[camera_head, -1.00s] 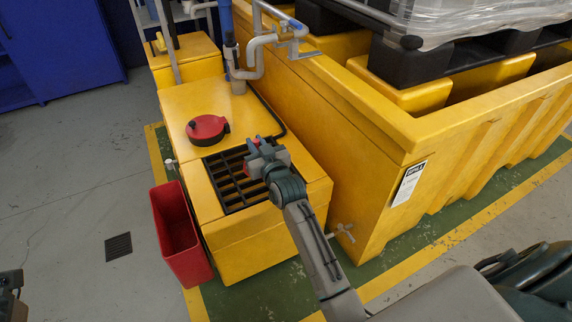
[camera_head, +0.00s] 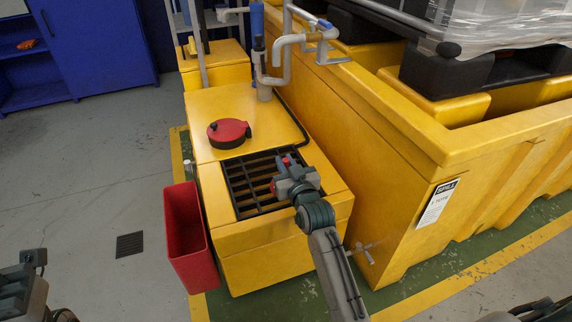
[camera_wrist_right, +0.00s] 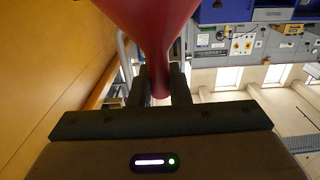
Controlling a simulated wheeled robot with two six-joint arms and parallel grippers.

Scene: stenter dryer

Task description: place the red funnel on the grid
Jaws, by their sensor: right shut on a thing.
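The black grid (camera_head: 247,196) is set into the top of the yellow tank (camera_head: 240,100). My right gripper (camera_head: 284,175) is over the right part of the grid in the head view. It is shut on the red funnel, whose narrow spout is between the fingers in the right wrist view (camera_wrist_right: 158,85). Only small red bits of the funnel show past the gripper in the head view (camera_head: 287,161). Whether the funnel touches the grid cannot be told. A dark part of my left arm (camera_head: 25,285) shows at the lower left edge; its jaw state is unclear.
A round red lid (camera_head: 229,133) with black parts lies on the tank behind the grid. Grey pipes (camera_head: 280,60) rise further back. A red bin (camera_head: 187,240) stands left of the tank. A large yellow spill pallet (camera_head: 400,190) walls off the right side.

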